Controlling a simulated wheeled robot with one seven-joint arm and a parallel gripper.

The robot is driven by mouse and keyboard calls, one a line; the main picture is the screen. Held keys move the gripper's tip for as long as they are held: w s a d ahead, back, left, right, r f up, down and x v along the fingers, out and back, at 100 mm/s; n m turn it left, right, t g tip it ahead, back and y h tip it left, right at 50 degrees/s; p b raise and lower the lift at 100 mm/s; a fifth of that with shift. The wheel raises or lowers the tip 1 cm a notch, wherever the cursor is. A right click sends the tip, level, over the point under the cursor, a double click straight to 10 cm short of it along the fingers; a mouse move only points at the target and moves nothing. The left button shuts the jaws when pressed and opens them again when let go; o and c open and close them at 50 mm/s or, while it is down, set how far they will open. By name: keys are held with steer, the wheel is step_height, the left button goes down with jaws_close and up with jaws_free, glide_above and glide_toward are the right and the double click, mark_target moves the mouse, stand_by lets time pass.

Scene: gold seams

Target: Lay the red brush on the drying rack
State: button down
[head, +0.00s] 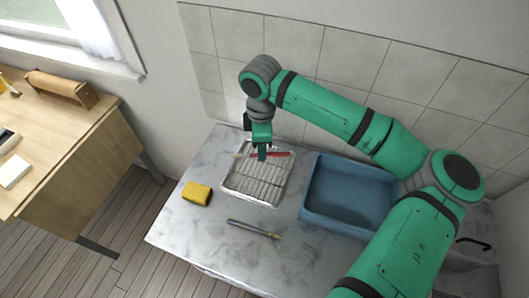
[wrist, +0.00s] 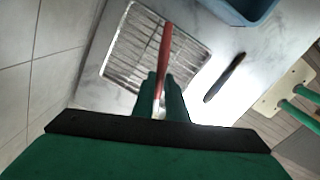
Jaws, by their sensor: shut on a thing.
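The red brush (head: 281,154) is held in my gripper (head: 262,154), which is shut on it over the far end of the drying rack (head: 255,188). The red handle points right, and a pale end shows left of the fingers. In the wrist view the red handle (wrist: 165,45) extends from between my fingertips (wrist: 160,92), across the wire rack (wrist: 128,60). The rack is a metal tray with a wire grid, lying on the marble counter. I cannot tell whether the brush touches the wires. The fingers hide part of it.
A blue basin (head: 347,222) stands right of the rack. A yellow sponge (head: 196,193) lies to its left, and a dark blue brush (head: 255,229) lies in front. The tiled wall (head: 298,45) is close behind. A wooden desk (head: 70,150) stands at the left.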

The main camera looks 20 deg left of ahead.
steer(key=w+f, duration=0.1)
steer(key=f, duration=0.1)
steer(key=w+f, duration=0.4)
steer(key=shift+a, duration=0.4)
step_height(320, 180, down, 2)
steer(key=shift+w+f, duration=0.1)
steer(key=shift+f, duration=0.45)
steer(key=shift+f, duration=0.1)
steer(key=c, duration=1.8)
jaws_free()
steer(key=shift+o, duration=0.2)
step_height(320, 180, up, 12)
